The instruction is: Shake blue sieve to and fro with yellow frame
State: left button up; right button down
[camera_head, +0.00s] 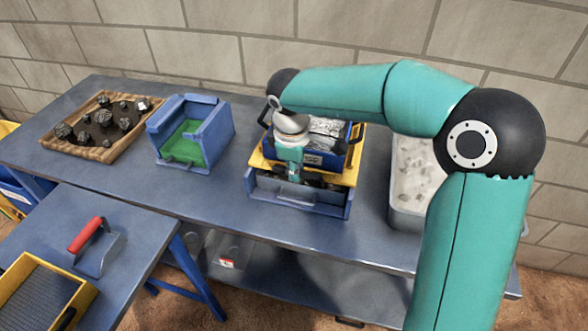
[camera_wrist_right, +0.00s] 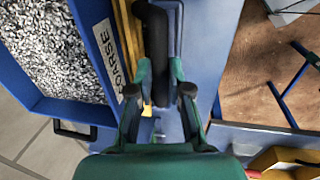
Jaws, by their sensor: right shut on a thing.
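The blue sieve (camera_head: 353,150) sits in the yellow frame (camera_head: 347,178) at the middle of the back table, partly hidden by my right arm. In the right wrist view, the blue sieve (camera_wrist_right: 87,28) holds grey gravel and bears a label reading COARSE. A strip of the yellow frame (camera_wrist_right: 128,40) shows beside it. My right gripper (camera_head: 293,172) is at the sieve's near side. In the wrist view, my right gripper (camera_wrist_right: 160,82) is shut on the sieve's black handle (camera_wrist_right: 158,45). My left gripper is out of view.
A blue-grey box with a front handle (camera_head: 335,206) stands under the yellow frame. A blue crusher-like box with green inside (camera_head: 215,135) and a wooden tray of dark rocks (camera_head: 88,152) stand left. A grey bin (camera_head: 403,215) stands right.

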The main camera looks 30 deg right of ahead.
jog(key=c, duration=1.1)
grip_release()
jog(key=shift+r, duration=0.15)
notch_tip(320, 180, up, 12)
jog(key=s+a, duration=0.1)
jog(key=shift+s+a+f, duration=0.2)
jog(key=shift+a+f, duration=0.05)
jog(key=shift+a, duration=0.15)
jog(key=shift+f, duration=0.1)
